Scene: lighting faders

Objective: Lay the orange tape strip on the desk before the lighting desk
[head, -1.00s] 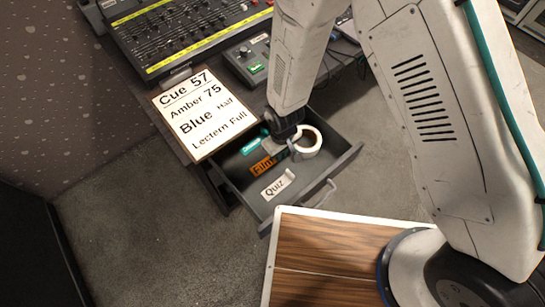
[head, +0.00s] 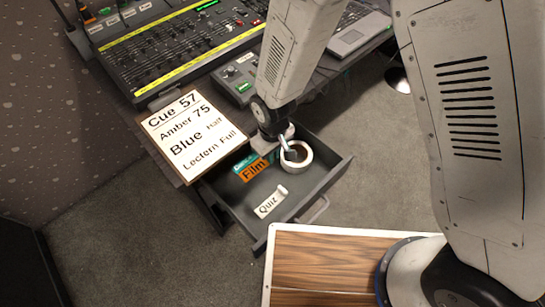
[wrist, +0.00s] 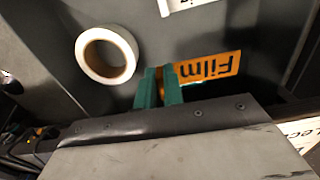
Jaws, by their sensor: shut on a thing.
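In the head view, my gripper (head: 288,146) hangs over the drawer's back part. The strip partly covers a teal strip (head: 241,163). The lighting desk (head: 180,45) stands at the back, with a yellow strip along its front edge.
A cue board (head: 194,133) covers the desk left of the drawer. A small control box (head: 240,78) and a laptop (head: 355,30) are behind.

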